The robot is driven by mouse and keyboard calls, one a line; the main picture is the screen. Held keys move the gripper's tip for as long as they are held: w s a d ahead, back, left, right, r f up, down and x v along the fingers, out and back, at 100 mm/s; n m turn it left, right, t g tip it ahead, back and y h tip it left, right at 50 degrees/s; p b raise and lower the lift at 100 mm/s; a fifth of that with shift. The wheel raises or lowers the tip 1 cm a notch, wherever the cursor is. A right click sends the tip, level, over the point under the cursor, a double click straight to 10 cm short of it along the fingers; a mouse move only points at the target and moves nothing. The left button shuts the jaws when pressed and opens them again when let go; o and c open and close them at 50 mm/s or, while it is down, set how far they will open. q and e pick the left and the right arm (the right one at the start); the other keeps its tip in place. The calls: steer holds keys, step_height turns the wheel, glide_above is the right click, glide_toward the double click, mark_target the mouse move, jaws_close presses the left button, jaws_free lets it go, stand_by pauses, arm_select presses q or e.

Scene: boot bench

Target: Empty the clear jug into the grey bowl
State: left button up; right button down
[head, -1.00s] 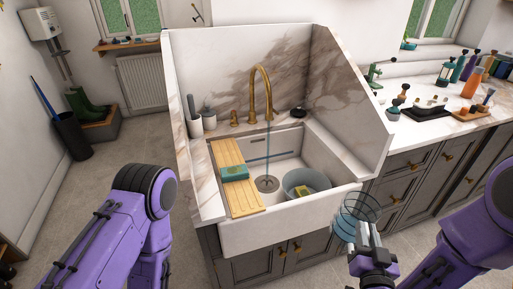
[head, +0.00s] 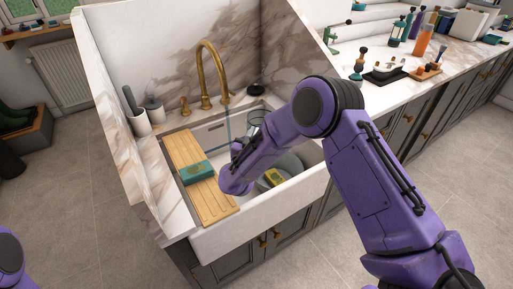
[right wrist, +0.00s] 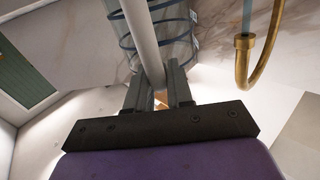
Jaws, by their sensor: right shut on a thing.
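The clear jug (head: 256,120), with dark blue rings, shows behind my right forearm over the sink in the head view. In the right wrist view the jug (right wrist: 176,30) is close up, and my right gripper (right wrist: 158,88) is shut on its pale handle. In the head view the right gripper (head: 241,149) is partly hidden by my arm. The jug's contents and exact tilt cannot be told. A yellow-green sponge (head: 275,178) shows at the bowl. My left gripper is out of view.
The brass tap (head: 203,62) has a bluish stream under its spout, close to the jug; the spout (right wrist: 243,60) also shows in the right wrist view. Marble splashbacks enclose the sink.

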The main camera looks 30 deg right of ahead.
steer(key=f+g+b, duration=0.1)
steer(key=f, duration=0.1)
steer(key=w+d+f+m+g+h+b, duration=0.1)
steer(key=f, duration=0.2)
steer(key=w+d+f+m+h+b, duration=0.1)
steer(key=f, duration=0.1)
steer(key=shift+w+f+g+b, duration=0.15)
steer(key=shift+f+g+b, duration=0.05)
steer(key=shift+g+b, duration=0.2)
steer(key=shift+d+f+m, duration=0.1)
steer(key=shift+m, duration=1.1)
steer(key=s+d+m+t+y+b, duration=0.1)
steer(key=s+d+m+y+b, duration=0.3)
steer(key=m+b, duration=0.5)
steer(key=m, duration=0.5)
steer(key=shift+d+y+b, duration=0.2)
steer(key=shift+y+b, duration=0.2)
steer(key=shift+f, duration=0.1)
